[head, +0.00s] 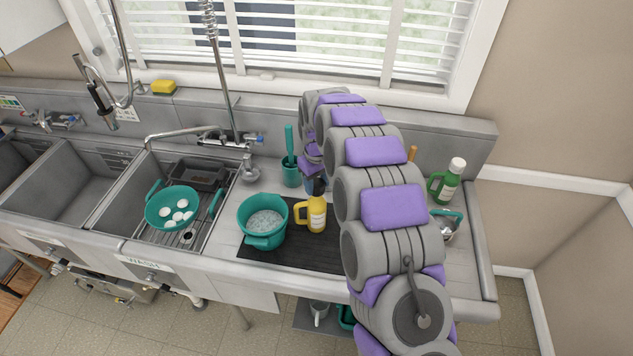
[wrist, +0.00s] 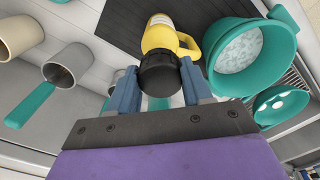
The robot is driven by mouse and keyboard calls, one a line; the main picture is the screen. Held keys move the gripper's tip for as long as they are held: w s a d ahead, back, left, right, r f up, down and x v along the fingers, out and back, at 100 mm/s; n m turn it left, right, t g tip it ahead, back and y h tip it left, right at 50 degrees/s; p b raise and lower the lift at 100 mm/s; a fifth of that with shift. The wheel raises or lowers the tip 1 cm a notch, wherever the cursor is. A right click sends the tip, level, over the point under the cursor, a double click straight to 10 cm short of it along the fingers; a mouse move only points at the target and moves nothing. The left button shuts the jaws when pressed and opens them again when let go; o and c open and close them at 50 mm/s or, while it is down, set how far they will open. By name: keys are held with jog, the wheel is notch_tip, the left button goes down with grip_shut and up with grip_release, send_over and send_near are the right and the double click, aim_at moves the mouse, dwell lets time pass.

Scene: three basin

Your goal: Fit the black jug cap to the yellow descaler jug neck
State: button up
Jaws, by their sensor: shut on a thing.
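The yellow descaler jug (head: 317,215) stands upright on the black mat, its handle to the left in the head view. It also shows in the wrist view (wrist: 160,38), beyond the cap. The black jug cap (wrist: 158,74) is between the blue fingers of my gripper (wrist: 160,84), which is shut on it. In the head view the cap (head: 319,186) shows as a dark shape just above the jug's top. In the wrist view the cap overlaps and hides the jug neck. I cannot tell whether cap and neck touch.
A teal pot (head: 263,222) of pale contents stands close left of the jug. A teal holder (head: 290,175) with an upright handle is behind. A green bottle (head: 445,183) and a metal cup (wrist: 66,64) are on the other side. The black mat (head: 290,250) is clear in front.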

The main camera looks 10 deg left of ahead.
aim_at(317, 183)
jog(key=shift+f, duration=0.25)
jog(key=shift+f, duration=0.9)
jog(key=o, duration=1.1)
jog(key=shift+o, duration=0.2)
notch_tip(317, 183, up, 17)
